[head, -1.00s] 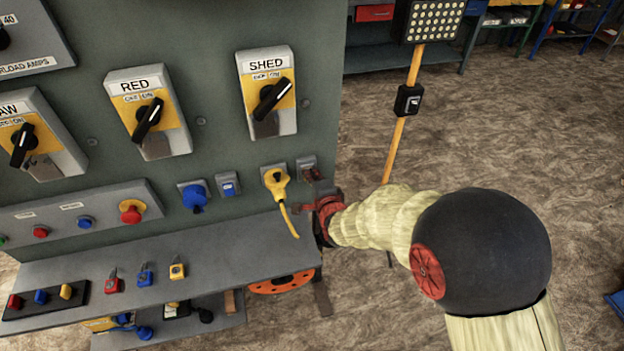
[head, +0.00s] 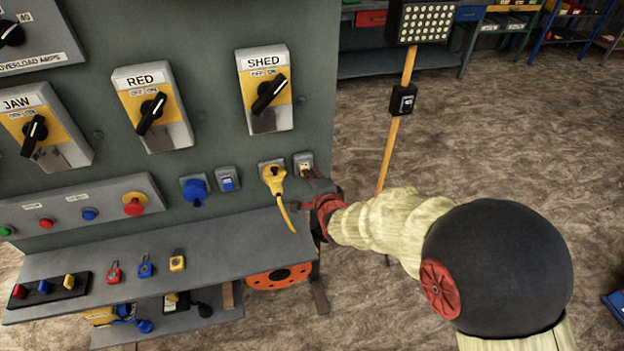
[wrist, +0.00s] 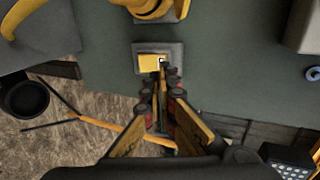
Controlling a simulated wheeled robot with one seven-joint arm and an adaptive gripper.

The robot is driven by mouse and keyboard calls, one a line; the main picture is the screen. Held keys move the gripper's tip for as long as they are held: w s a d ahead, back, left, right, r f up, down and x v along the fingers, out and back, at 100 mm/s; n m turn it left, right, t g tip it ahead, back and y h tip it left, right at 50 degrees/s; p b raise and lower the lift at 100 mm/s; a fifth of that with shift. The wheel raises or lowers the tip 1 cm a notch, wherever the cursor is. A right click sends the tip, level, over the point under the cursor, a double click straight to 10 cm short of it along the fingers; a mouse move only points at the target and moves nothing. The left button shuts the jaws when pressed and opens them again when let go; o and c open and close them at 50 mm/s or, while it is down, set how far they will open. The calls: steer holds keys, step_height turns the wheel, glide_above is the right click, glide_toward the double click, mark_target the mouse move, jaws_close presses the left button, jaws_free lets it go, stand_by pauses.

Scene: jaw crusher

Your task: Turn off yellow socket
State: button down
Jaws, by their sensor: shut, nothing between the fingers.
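A yellow plug with a yellow cord (head: 273,179) sits in a grey socket on the panel's lower right. To its right is a small grey box with a yellow rocker switch (head: 304,161). In the wrist view the yellow rocker (wrist: 149,63) is ahead, with a small white mark at its right end. My gripper (wrist: 165,72) is shut and empty. Its fingertips are at the lower right edge of the switch box and overlap it in the picture; I cannot tell if they touch. In the head view my gripper (head: 316,180) partly hides the box's lower side.
A blue plug (head: 195,191) and a blue switch (head: 227,182) are left of the yellow plug. A grey shelf (head: 215,236) with padlocks juts out below. A lamp on a yellow pole (head: 397,140) stands at right. The floor at right is mostly clear.

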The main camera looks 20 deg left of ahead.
steer(key=r+p+v, duration=0.1)
steer(key=p+v, duration=0.1)
steer(key=v, duration=0.7)
steer(key=shift+r, duration=0.15)
